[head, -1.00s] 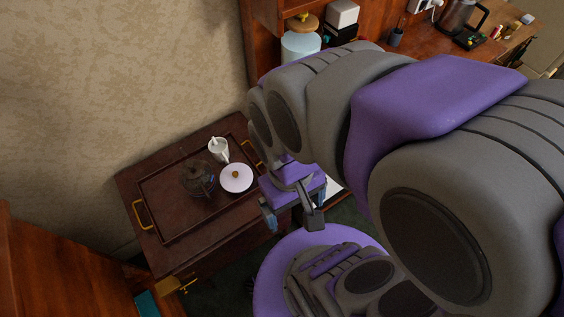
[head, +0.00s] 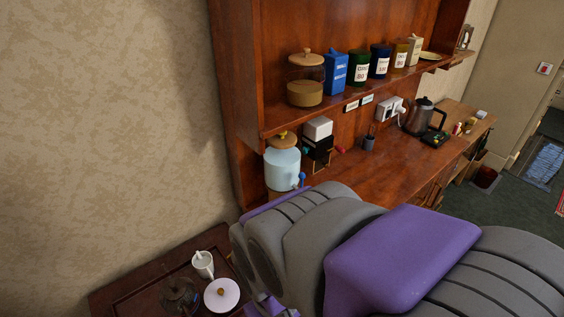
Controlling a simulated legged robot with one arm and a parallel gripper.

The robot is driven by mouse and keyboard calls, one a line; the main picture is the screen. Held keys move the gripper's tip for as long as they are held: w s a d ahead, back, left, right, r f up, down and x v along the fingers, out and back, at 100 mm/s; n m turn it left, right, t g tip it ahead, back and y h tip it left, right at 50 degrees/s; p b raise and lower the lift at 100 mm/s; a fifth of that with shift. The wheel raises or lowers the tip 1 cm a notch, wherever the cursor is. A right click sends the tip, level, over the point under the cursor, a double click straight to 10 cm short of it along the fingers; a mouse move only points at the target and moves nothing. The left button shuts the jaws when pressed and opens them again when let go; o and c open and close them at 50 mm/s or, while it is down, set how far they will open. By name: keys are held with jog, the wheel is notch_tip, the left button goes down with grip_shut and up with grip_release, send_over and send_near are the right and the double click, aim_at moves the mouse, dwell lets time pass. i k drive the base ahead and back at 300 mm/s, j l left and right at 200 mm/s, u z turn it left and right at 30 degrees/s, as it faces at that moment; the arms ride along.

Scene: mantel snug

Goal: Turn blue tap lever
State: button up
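A small blue tap lever (head: 302,177) shows at the right side of a water dispenser (head: 282,168). The dispenser has a pale blue, clear-looking tank and a wooden lid, and stands at the left end of the wooden counter. My arm covers the area just below and right of the lever, so the tap's lower part is hard to make out. My gripper's fingers are below the bottom edge of the picture; only a purple piece near my wrist shows there, well below the dispenser and apart from the lever.
A dark side table (head: 128,292) at lower left holds a white jug (head: 203,264), a glass pot (head: 179,295) and a white lid (head: 221,295). A shelf of canisters (head: 336,73) hangs above the counter (head: 400,160). A white box (head: 318,128) and a kettle (head: 420,117) stand on the counter.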

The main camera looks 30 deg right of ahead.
aim_at(301, 175)
jog(key=z, duration=1.05)
